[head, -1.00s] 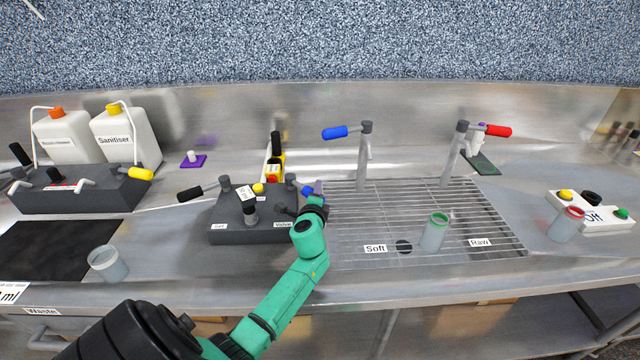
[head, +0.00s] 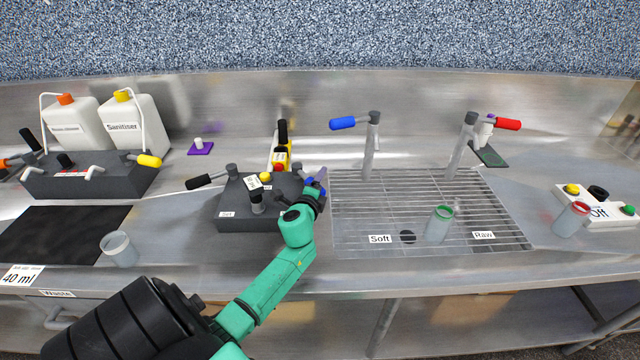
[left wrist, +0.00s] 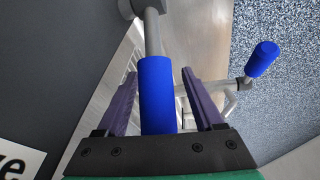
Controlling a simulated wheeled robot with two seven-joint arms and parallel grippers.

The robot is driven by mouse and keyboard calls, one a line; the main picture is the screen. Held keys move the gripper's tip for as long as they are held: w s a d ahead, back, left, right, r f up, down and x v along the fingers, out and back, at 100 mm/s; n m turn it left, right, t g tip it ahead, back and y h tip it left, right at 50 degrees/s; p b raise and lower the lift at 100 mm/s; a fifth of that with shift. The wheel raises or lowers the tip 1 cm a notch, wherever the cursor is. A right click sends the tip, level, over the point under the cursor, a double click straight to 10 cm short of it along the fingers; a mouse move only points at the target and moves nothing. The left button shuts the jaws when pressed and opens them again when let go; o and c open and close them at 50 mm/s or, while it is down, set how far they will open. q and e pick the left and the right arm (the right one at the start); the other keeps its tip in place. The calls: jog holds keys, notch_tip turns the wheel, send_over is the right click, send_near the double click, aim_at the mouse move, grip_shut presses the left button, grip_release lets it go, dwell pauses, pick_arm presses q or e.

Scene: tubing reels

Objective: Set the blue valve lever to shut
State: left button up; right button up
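The blue valve lever (head: 309,183) is at the right end of the dark grey valve box (head: 235,221), partly hidden by my left gripper. In the left wrist view its blue grip (left wrist: 157,95) stands between my two purple fingers, on a grey stem running to a round hub at the top. My left gripper (head: 318,182) is open around the grip, with a gap on either side near the finger bases; contact at the tips is hard to judge. My right gripper is not in view.
A tap with another blue lever (head: 342,123) stands behind the drain grid (head: 360,215); a red-levered tap (head: 507,124) is further right. A black lever (head: 199,182) sticks out left of the valve box. A cup (head: 119,249) stands at the left front.

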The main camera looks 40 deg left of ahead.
pick_arm(q)
jog(key=shift+f, duration=0.1)
jog(key=shift+s+d, duration=0.25)
jog(key=shift+s, duration=0.15)
jog(key=b+v, duration=0.1)
jog(key=v, duration=1.2)
jog(key=shift+s, duration=0.25)
